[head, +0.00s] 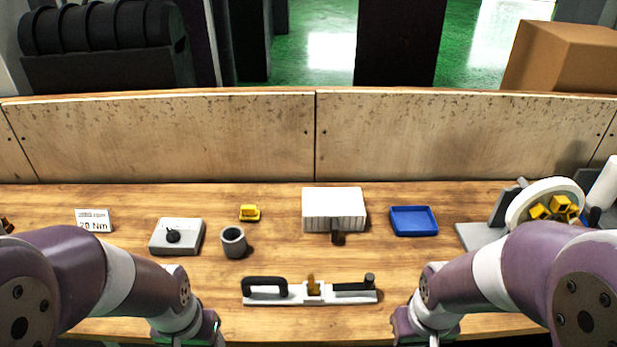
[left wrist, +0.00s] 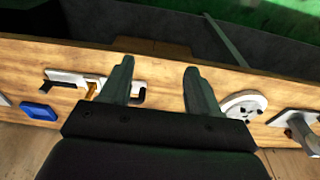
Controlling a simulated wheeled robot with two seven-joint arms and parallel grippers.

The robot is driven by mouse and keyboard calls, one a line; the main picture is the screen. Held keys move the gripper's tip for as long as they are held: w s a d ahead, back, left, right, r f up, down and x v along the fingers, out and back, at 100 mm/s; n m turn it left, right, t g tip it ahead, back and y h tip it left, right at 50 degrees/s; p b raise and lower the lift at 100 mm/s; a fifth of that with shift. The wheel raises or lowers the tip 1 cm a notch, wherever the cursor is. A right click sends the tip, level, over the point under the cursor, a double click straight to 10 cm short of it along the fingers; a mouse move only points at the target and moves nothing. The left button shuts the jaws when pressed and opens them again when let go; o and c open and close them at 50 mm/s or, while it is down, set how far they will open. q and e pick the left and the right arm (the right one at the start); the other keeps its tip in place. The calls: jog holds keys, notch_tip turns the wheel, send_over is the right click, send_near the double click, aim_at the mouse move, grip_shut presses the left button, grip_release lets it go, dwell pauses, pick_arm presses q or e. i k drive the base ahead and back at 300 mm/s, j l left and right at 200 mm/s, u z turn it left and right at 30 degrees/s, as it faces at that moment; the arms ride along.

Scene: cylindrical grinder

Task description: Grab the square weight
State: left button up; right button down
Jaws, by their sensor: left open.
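A squarish grey block with a black knob on top (head: 177,236) lies on the table at the left in the head view. It looks like the square weight, though no label confirms this. My left gripper (head: 210,328) is low at the front edge, nearer to me than the block and apart from it. In the left wrist view its two fingers (left wrist: 160,68) are spread with nothing between them. My right gripper (head: 418,332) is at the front edge on the right, its fingers mostly cut off.
A grey cup (head: 234,242), a small yellow piece (head: 249,213) and a label plate (head: 94,220) lie near the block. A white bar with black handles (head: 310,293) lies between my grippers. A white box (head: 333,208) and blue tray (head: 414,221) stand further back.

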aim_at(314, 288)
jog(key=z, duration=0.4)
jog(key=j+z, duration=0.1)
jog(key=z, duration=0.75)
jog(key=j+z, duration=0.1)
jog(key=z, duration=0.7)
jog(key=k+j+z, duration=0.2)
jog(key=k+j, duration=0.6)
jog(key=j, duration=0.1)
